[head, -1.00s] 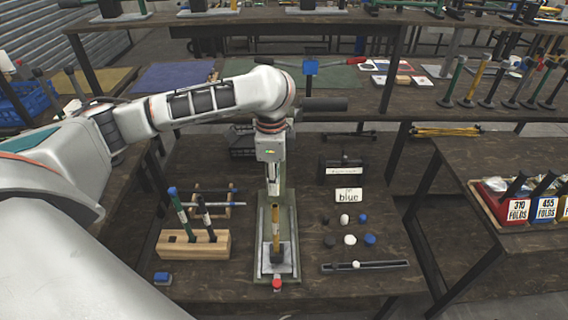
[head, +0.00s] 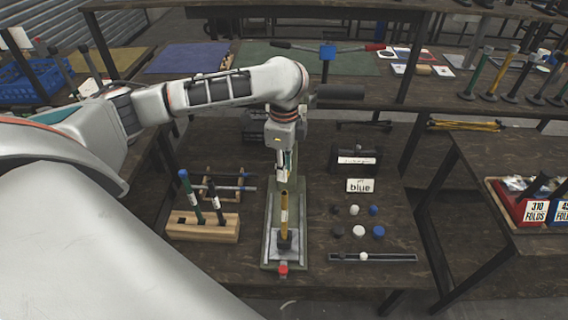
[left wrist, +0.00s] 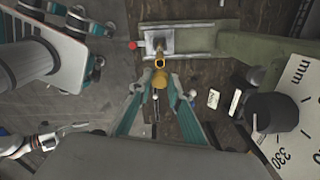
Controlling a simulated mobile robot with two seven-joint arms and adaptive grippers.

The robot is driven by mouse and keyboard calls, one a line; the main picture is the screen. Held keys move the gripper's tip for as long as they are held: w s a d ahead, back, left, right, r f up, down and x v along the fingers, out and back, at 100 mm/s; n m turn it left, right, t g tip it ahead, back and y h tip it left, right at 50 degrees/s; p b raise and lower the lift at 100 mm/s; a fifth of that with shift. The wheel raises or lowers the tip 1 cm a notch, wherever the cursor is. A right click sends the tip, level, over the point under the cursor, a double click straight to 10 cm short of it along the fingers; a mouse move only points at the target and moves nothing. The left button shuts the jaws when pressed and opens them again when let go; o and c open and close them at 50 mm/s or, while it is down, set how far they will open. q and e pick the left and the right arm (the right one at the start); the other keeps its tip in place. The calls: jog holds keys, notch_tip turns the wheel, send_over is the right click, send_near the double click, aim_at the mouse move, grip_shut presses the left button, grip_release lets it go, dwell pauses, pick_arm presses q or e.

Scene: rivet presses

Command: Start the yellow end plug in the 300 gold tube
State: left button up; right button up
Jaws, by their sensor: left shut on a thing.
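The gold tube (head: 284,212) stands upright in a dark holder (head: 284,240) on the press bed. Its open upper end (left wrist: 159,63) shows in the left wrist view. My left gripper (head: 284,178) is just above the tube, pointing down. In the left wrist view the gripper (left wrist: 158,88) is shut on the yellow end plug (left wrist: 160,80), which sits between the fingertips close to the tube's mouth. I cannot tell whether plug and tube touch.
A wooden rack (head: 203,231) with handled tools stands left of the press. Black, white and blue plugs (head: 358,231) lie to the right, near a "blue" card (head: 360,186). A slotted black gauge (head: 390,257) lies in front.

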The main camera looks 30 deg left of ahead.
pick_arm(q)
jog(key=shift+f, duration=2.05)
pick_arm(e)
jog(key=shift+w+r, duration=0.15)
jog(key=shift+w, duration=0.1)
jog(key=shift+a+r, duration=0.1)
jog(key=shift+r, duration=0.25)
pick_arm(q)
jog(key=shift+f, duration=1.15)
pick_arm(e)
jog(key=shift+f, duration=0.1)
pick_arm(q)
jog(key=o, duration=0.8)
jog(key=shift+r, duration=0.1)
notch_tip(320, 180, up, 12)
jog(key=shift+f, duration=0.1)
dwell(0.3)
